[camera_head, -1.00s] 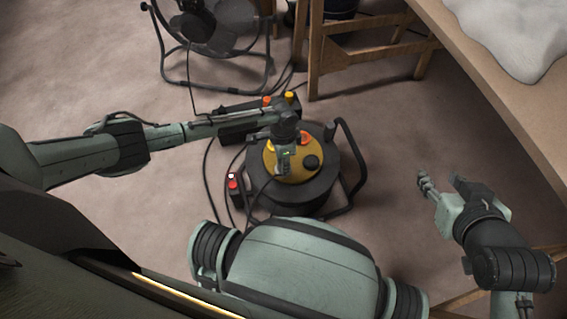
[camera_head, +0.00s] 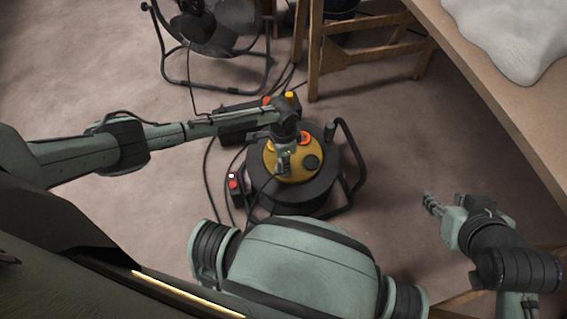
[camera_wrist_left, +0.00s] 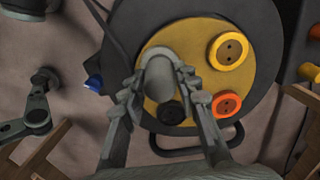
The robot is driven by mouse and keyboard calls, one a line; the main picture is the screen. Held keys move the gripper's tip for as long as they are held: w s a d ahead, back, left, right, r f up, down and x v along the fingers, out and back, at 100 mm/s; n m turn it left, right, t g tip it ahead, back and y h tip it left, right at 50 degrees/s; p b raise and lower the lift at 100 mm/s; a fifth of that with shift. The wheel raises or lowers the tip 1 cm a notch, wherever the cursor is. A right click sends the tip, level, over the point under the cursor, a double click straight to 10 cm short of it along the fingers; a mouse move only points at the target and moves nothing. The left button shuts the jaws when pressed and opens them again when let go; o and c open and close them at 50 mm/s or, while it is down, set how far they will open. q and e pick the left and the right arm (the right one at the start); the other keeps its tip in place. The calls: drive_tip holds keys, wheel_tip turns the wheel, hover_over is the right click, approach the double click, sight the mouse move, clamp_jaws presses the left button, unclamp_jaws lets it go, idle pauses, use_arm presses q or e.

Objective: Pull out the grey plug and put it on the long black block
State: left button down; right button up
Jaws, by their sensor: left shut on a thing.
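The grey plug (camera_wrist_left: 158,76) sits between the two fingers of my left gripper (camera_wrist_left: 160,90) in the left wrist view, over the yellow face of the cable reel (camera_wrist_left: 205,32). The left gripper is shut on it. Whether its pins are still in a socket is hidden. In the head view my left gripper (camera_head: 282,165) reaches down over the reel (camera_head: 318,192) and hides the plug. The long black block (camera_head: 236,124) lies on the floor behind the reel, partly behind my left arm. My right gripper (camera_head: 433,205) is at the right, empty, away from the reel.
The block holds an orange plug (camera_head: 267,100) and a yellow plug (camera_head: 289,96). A small black box with a red button (camera_head: 233,184) stands left of the reel. A fan (camera_head: 215,40), a wooden trestle (camera_head: 360,65) and loose cables surround the area. A table (camera_head: 480,75) is at right.

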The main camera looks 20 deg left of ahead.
use_arm(q)
drive_tip(key=shift+r+p, duration=0.35)
drive_tip(key=shift+r, duration=0.05)
drive_tip(key=shift+r+p, duration=0.35)
drive_tip(key=shift+p, duration=0.05)
use_arm(e)
drive_tip(key=shift+s+d+f+g+h, duration=1)
drive_tip(key=shift+s+d+g, duration=0.9)
drive_tip(key=shift+s+d, duration=1.05)
use_arm(q)
drive_tip(key=shift+r+p, duration=1.45)
drive_tip(key=shift+r, duration=0.05)
use_arm(e)
wheel_tip(320, 180, down, 7)
drive_tip(key=shift+w+a+m+g+y, duration=0.15)
drive_tip(key=shift+m+g+y, duration=0.15)
drive_tip(key=shift+m+g, duration=0.1)
